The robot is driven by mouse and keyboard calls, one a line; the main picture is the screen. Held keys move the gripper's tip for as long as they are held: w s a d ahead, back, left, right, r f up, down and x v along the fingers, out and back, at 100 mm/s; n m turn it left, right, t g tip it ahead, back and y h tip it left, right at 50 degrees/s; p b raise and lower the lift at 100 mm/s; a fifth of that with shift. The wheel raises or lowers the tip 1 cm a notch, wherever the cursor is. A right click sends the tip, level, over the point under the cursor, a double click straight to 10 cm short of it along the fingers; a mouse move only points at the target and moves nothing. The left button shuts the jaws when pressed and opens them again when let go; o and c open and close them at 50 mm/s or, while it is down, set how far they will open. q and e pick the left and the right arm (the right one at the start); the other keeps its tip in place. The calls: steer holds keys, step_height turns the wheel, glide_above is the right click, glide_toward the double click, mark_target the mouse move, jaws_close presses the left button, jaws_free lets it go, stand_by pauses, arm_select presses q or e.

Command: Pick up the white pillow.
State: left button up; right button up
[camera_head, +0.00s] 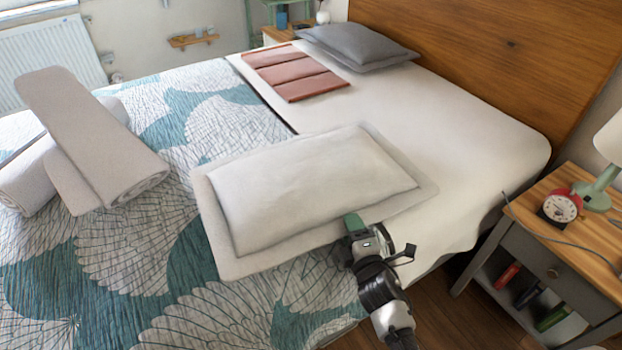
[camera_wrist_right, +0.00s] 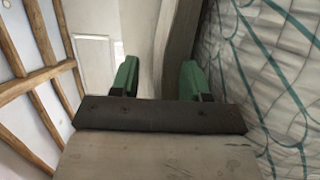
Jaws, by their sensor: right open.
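The white pillow (camera_head: 315,185) lies flat on the bed, partly on the patterned quilt and partly on the white sheet, with a wide flat border around it. My right gripper (camera_head: 362,229) is open at the pillow's near edge, right of its middle. A green fingertip overlaps the border in the head view; I cannot tell whether it touches. In the right wrist view the two green fingers (camera_wrist_right: 159,80) stand apart. A grey strip runs up between and behind them, and I cannot tell whether it is the pillow's border. My left gripper is not in view.
Rolled towels (camera_head: 95,140) lie on the quilt (camera_head: 150,250) at left. A folded pinkish cloth (camera_head: 297,72) and a grey pillow (camera_head: 357,45) lie farther back. A nightstand (camera_head: 580,225) with a red clock (camera_head: 560,206) and lamp (camera_head: 600,190) stands at right.

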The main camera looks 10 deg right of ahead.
steer(key=shift+w, duration=0.35)
steer(key=shift+c, duration=0.4)
jaws_close()
steer(key=shift+r, duration=0.15)
